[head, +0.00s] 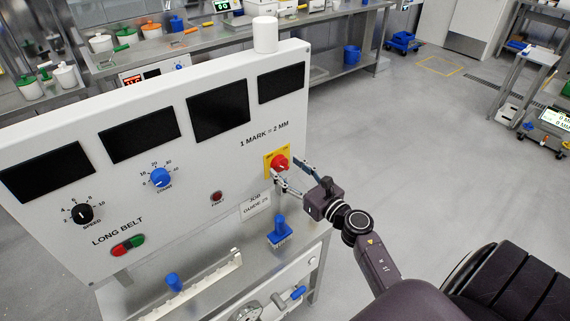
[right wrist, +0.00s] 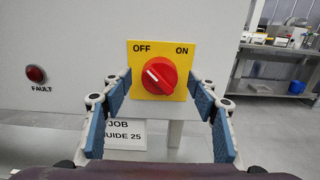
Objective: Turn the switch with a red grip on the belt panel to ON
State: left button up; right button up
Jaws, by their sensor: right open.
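The switch with a red grip (head: 279,163) sits on a yellow plate at the right end of the white belt panel. In the right wrist view the red grip (right wrist: 158,76) is in the middle of the yellow plate (right wrist: 134,50), with OFF at upper left and ON at upper right. The white mark on the grip points up and left, toward OFF. My right gripper (head: 287,173) is open in front of the switch. Its blue-padded fingers stand either side of the grip, apart from it as far as I can see. My left gripper is not in view.
The panel (head: 185,105) also carries a blue knob (head: 160,178), a black speed knob (head: 82,214), a fault lamp (head: 217,197) and red and green buttons (head: 128,245). A job guide card (right wrist: 122,134) hangs below the switch. Open floor lies to the right.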

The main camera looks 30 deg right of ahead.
jog(key=shift+w+a, duration=0.1)
jog(key=shift+w, duration=0.7)
jog(key=shift+c, duration=0.7)
jog(key=c, duration=1)
